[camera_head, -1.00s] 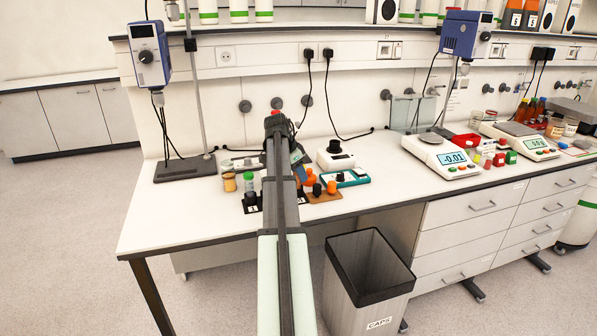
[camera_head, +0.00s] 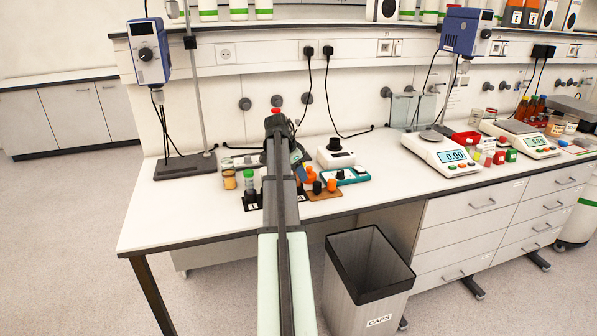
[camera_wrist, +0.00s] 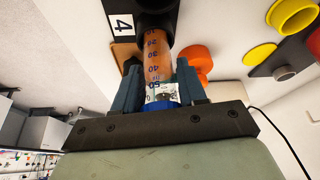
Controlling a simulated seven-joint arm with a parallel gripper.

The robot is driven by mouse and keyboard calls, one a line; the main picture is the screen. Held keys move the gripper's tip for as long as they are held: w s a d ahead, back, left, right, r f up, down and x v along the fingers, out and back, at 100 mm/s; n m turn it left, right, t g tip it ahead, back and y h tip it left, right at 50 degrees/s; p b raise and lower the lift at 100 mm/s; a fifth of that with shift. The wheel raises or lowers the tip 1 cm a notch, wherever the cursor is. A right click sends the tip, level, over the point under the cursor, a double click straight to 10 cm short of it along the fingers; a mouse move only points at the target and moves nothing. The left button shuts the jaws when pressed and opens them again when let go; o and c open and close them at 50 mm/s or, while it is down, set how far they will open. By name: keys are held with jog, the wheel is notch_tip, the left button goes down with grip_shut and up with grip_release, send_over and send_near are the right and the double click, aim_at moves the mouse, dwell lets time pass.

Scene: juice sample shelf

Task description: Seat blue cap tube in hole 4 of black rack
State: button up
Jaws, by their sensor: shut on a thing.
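The blue cap tube (camera_wrist: 158,62), clear with orange liquid and blue volume marks, is between my gripper's (camera_wrist: 158,80) two fingers in the wrist view. Its blue cap (camera_wrist: 163,103) sits close to the palm. The tube's far end goes out of sight at a dark round part of the black rack (camera_wrist: 152,8), beside a white label "4" (camera_wrist: 121,24). How deep it sits I cannot tell. In the head view the black rack (camera_head: 251,207) is partly hidden by my arm, which also hides the gripper and the held tube. A green-capped tube (camera_head: 249,184) stands upright in the rack.
A jar (camera_head: 229,180) stands left of the rack. Right of my arm are a brown board with orange and black pieces (camera_head: 318,190), a teal-edged device (camera_head: 346,176) and a white device with a black knob (camera_head: 335,156). The front left bench is clear.

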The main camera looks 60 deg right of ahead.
jog(key=shift+f, duration=0.5)
jog(key=o, duration=1.2)
jog(key=shift+c, duration=0.2)
jog(key=v, duration=1.3)
jog(key=shift+r, duration=0.4)
jog(key=shift+a, duration=0.1)
